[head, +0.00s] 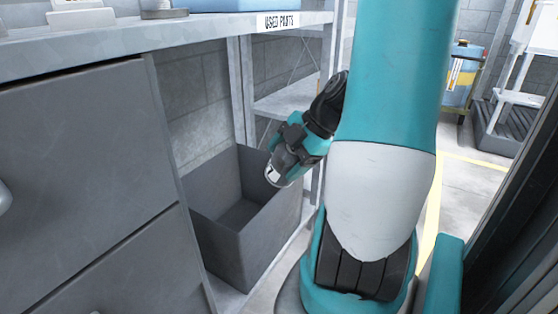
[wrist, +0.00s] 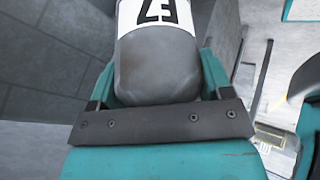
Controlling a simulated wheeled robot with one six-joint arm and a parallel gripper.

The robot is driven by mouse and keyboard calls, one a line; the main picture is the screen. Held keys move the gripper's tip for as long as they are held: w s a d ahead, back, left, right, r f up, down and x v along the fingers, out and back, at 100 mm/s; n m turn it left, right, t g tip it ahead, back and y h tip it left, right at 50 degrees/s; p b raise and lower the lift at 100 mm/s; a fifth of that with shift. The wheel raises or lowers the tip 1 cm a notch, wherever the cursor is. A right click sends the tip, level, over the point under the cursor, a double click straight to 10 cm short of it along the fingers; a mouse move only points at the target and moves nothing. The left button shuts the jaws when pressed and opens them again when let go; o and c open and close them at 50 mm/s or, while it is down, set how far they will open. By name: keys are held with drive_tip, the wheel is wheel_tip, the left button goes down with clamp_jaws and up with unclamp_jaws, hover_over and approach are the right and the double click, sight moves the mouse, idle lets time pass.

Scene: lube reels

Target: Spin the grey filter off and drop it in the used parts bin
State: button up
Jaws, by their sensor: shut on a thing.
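The grey filter (head: 279,170) is in my gripper (head: 283,155), its free end pointing down and to the left. The wrist view shows the filter (wrist: 157,68) close up, with a white label marked in black, between the two fingers of my gripper (wrist: 157,85). The used parts bin is a deep grey open box (head: 265,225) under the bench, below a "USED PARTS" sign (head: 279,22). In the head view the filter appears over the bin's right rim; its exact height above it is hard to tell. The visible part of the bin's inside looks empty.
A grey drawer cabinet (head: 80,180) stands left of the bin, under the bench top (head: 120,37). A blue drum (head: 459,85) on a yellow cart stands at the far right.

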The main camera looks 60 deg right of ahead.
drive_tip(key=s+d+f+m+t+h+b, duration=0.1)
drive_tip(key=s+d+f+m+h+b, duration=0.1)
drive_tip(key=d+f, duration=0.5)
drive_tip(key=shift+s+d+f+m+h+b, duration=0.25)
drive_tip(key=shift+f+m+h+b, duration=0.3)
drive_tip(key=shift+m+b, duration=0.65)
drive_tip(key=w, duration=2)
drive_tip(key=shift+a, duration=0.35)
drive_tip(key=o, duration=1.1)
drive_tip(key=shift+o, duration=0.2)
